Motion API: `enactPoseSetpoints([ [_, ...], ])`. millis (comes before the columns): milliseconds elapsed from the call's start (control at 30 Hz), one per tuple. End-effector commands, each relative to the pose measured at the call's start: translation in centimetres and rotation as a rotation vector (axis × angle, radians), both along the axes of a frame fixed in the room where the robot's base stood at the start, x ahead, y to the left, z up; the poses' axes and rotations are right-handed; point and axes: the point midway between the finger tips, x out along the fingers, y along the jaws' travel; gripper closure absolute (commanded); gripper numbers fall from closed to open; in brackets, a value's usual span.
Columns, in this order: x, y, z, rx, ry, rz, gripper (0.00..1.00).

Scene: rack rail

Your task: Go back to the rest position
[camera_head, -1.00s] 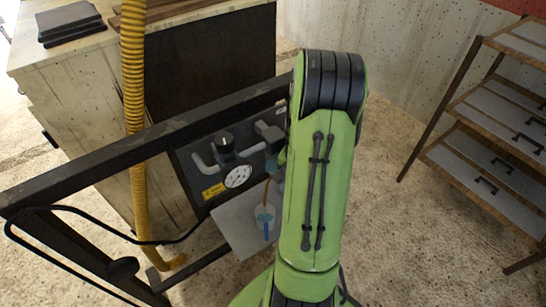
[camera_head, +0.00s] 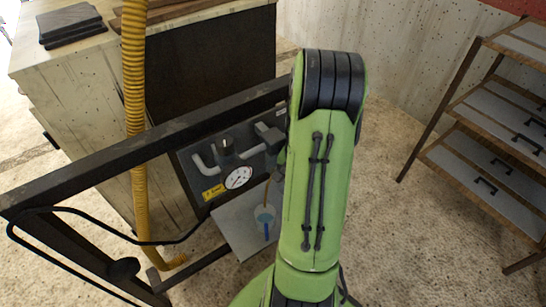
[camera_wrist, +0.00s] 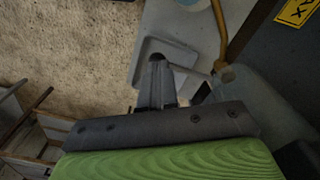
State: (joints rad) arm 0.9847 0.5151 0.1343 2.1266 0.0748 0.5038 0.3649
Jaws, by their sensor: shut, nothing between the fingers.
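My gripper (camera_wrist: 157,64) shows in the wrist view as a narrow grey pair of fingers, shut and empty. It appears in front of a pale grey tray-like plate (camera_wrist: 188,52); I cannot tell whether they touch. In the head view my green arm hides the gripper. The arm stands in front of a dark rack rail (camera_head: 150,140) and a dark panel (camera_head: 198,180) with a round white gauge (camera_head: 238,177). The grey plate (camera_head: 236,228) is below the panel, with a small blue item (camera_head: 265,217) on it.
A yellow corrugated hose (camera_head: 134,90) hangs at the left, and a black cable (camera_head: 85,222) loops near the rail. A wooden cabinet (camera_head: 75,85) stands behind. A shelf rack (camera_head: 500,130) is at the right. Bare floor (camera_head: 415,235) lies between the arm and the shelves.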

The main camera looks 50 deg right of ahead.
Motion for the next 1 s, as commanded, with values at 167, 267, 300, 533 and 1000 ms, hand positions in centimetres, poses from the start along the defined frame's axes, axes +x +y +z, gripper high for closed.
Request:
enactPoseSetpoints([
  [167, 0.1, 0.0, 5.2, -0.002, -0.002, 0.001, 1.0],
  [267, 0.0, 0.0, 7.0, -0.002, -0.001, 0.0, 1.0],
  [300, 0.0, 0.0, 7.1, -0.002, -0.001, 0.0, 1.0],
  [533, 0.0, 0.0, 6.6, -0.001, 0.0, 0.0, 1.0],
  [1000, 2.8, 4.5, 13.0, -0.079, -0.054, 0.216, 1.0],
])
